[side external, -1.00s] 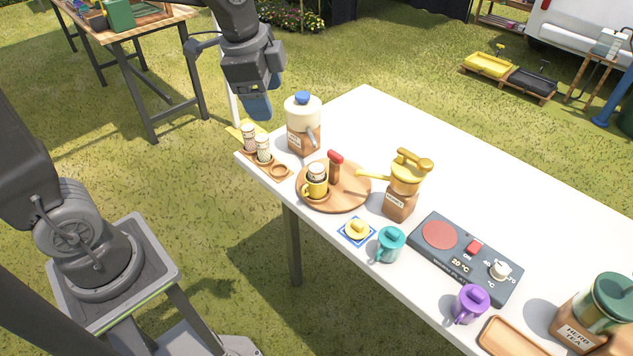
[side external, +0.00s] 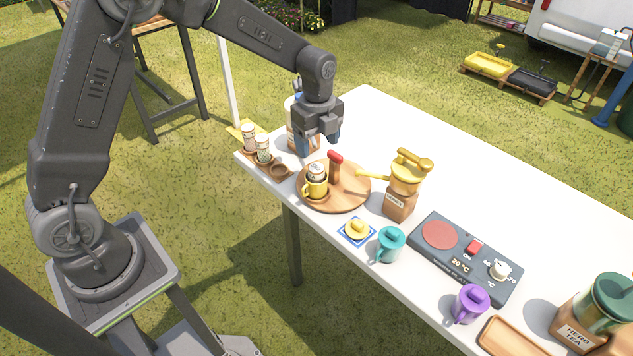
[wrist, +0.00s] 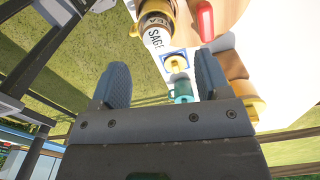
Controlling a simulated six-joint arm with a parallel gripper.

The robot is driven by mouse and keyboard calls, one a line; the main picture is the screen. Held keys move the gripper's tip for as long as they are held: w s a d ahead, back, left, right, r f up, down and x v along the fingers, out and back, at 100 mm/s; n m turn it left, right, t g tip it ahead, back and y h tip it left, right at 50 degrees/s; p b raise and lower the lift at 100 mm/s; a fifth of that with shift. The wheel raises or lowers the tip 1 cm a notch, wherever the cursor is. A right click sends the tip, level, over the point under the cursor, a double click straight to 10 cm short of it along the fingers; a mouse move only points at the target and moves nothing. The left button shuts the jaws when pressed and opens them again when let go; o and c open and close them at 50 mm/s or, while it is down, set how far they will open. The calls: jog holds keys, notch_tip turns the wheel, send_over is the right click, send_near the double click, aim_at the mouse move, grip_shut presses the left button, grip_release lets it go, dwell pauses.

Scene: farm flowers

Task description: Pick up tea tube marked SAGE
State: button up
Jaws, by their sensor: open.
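The SAGE tea tube (wrist: 157,40) is a pale cylinder, its label readable in the wrist view. In the side view a tube (side external: 316,171) stands in the yellow mug (side external: 315,190) on the round wooden board (side external: 351,200). My gripper (side external: 319,147) hangs pointing down above the board's back edge, above and slightly behind that tube. In the wrist view my gripper (wrist: 162,80) is open and empty, and the SAGE tube shows beyond the gap between its fingers, not touching them.
A rack (side external: 284,178) with two tubes and one bare ring is left. The canister (side external: 290,105) is partly hidden behind my gripper. A yellow honey dispenser (side external: 405,180) stands right, its spout towards the board.

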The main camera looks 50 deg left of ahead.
aim_at(317, 168)
jog(key=shift+s+d+f, duration=0.1)
jog(key=shift+s+f, duration=0.05)
jog(key=shift+f, duration=1.6)
jog(key=shift+s+d+f, duration=0.1)
jog(key=shift+s+f, duration=0.05)
jog(key=shift+f, duration=1.55)
jog(key=shift+c, duration=0.2)
grip_shut()
jog(key=shift+r, duration=0.15)
